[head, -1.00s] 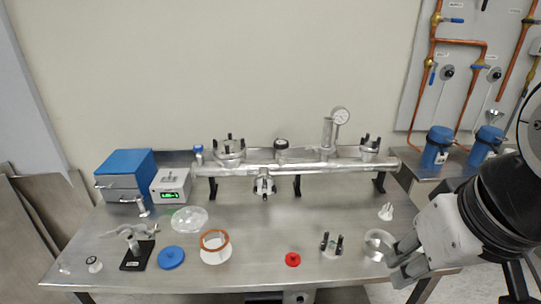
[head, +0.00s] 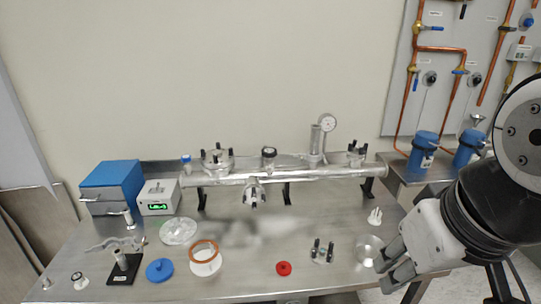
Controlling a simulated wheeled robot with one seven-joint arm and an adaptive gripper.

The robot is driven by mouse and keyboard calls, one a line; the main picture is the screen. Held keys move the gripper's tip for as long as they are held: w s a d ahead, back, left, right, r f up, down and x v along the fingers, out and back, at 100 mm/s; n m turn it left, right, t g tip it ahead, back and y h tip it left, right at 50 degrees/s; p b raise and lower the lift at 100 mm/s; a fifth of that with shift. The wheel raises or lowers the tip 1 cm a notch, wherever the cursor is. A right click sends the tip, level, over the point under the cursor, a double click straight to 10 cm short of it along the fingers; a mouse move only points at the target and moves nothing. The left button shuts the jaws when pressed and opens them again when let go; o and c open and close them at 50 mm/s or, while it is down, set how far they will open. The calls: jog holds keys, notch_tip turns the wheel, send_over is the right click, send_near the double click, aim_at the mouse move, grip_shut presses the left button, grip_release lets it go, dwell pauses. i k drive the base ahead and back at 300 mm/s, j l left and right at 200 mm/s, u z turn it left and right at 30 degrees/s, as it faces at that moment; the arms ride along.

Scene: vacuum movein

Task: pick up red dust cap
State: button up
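The red dust cap (head: 284,268) is a small red disc lying on the steel table near its front edge, right of centre. Nothing covers it. My gripper (head: 382,277) is at the right, over the table's front right part, well to the right of the cap and apart from it. Its two grey fingers point left and look spread, with nothing seen between them.
A metal manifold (head: 270,176) spans the back.

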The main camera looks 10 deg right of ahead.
aim_at(283, 268)
jog(key=j+z, duration=0.3)
jog(key=j, duration=0.5)
jog(key=k+j+z, duration=0.1)
jog(key=j+z, duration=0.2)
jog(key=j, duration=0.55)
